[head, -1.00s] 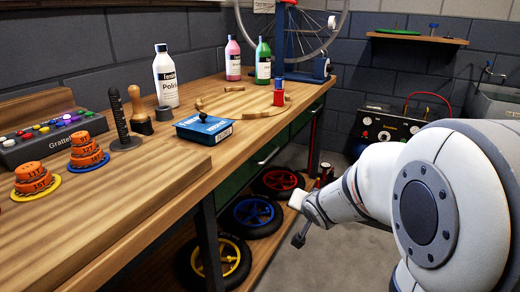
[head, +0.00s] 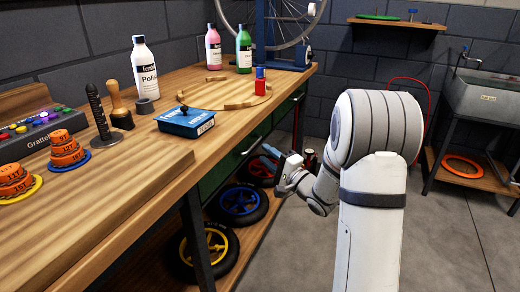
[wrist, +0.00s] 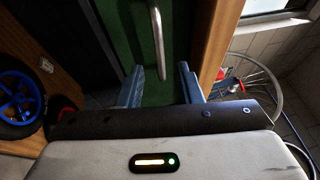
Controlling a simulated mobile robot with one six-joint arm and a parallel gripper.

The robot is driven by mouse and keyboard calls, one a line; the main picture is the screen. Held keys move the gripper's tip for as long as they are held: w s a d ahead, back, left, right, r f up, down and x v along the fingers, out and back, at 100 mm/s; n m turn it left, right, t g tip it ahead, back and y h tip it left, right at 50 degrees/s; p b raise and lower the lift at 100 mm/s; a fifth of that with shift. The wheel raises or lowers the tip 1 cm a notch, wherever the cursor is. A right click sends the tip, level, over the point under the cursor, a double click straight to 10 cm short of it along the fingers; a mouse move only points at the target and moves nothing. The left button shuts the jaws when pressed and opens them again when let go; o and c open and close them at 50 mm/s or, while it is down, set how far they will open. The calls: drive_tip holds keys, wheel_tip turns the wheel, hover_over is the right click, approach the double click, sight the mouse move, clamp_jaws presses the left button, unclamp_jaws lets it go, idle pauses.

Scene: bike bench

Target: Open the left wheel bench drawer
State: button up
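The left wheel bench drawer (head: 215,178) is a green front under the wooden bench top. It looks closed, and its pale bar handle (head: 252,147) shows in front of it. My gripper (head: 268,156) is just right of this handle, below the bench edge. In the wrist view my gripper (wrist: 160,76) has its two blue fingers apart with nothing gripped. The metal handle (wrist: 157,38) runs down the green front (wrist: 180,35), and its lower end appears between the fingertips. I cannot tell whether they touch it.
The bench top (head: 205,160) overhangs the drawers. A blue box (head: 186,122) and bottles stand on it. Wheels, including a blue-hubbed one (head: 240,202), lie on the lower shelf under the drawer. The floor (head: 430,240) at right is clear.

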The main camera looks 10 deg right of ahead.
drive_tip(key=b+x, duration=0.1)
drive_tip(key=x, duration=0.4)
clamp_jaws()
idle(0.5)
